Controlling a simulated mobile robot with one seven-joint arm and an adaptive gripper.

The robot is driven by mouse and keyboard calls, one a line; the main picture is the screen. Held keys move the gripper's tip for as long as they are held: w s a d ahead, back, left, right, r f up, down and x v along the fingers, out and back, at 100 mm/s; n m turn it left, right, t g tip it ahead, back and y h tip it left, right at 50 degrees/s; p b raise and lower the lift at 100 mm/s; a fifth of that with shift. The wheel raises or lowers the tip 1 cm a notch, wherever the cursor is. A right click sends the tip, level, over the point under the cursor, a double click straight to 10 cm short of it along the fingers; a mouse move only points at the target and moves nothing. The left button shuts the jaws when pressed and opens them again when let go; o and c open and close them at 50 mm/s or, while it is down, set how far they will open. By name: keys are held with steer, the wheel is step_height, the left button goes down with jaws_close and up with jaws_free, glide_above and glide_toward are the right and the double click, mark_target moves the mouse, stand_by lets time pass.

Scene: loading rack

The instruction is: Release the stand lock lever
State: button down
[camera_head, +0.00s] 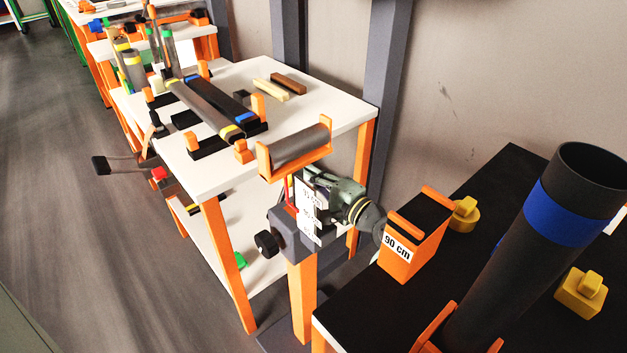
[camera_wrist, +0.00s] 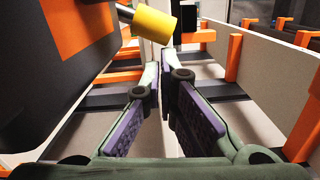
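A short yellow cylinder (camera_wrist: 152,22) on a thin dark rod is at the top of the wrist view. It looks like the lever's handle, and its rod leads to the dark body with an orange panel at the left. The stand head (camera_head: 290,232) is a grey block on an orange post, with a white label and a black knob (camera_head: 266,244) at its side. My gripper (camera_wrist: 159,72) is partly open and empty, with a narrow gap between its fingertips. The fingertips are just below the yellow handle in the picture; contact cannot be told. In the head view, the stand and label hide the fingers.
An orange cradle with a grey roller (camera_head: 299,147) tops the stand. A white-topped rack (camera_head: 335,92) with dark tubes stands behind it. At the right, a black-topped table (camera_head: 355,305) bears an orange "90 cm" block (camera_head: 412,250) and a large dark tube (camera_head: 515,250). Open floor lies at the left.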

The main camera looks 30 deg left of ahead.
steer(key=v, duration=1.2)
steer(key=shift+d, duration=0.1)
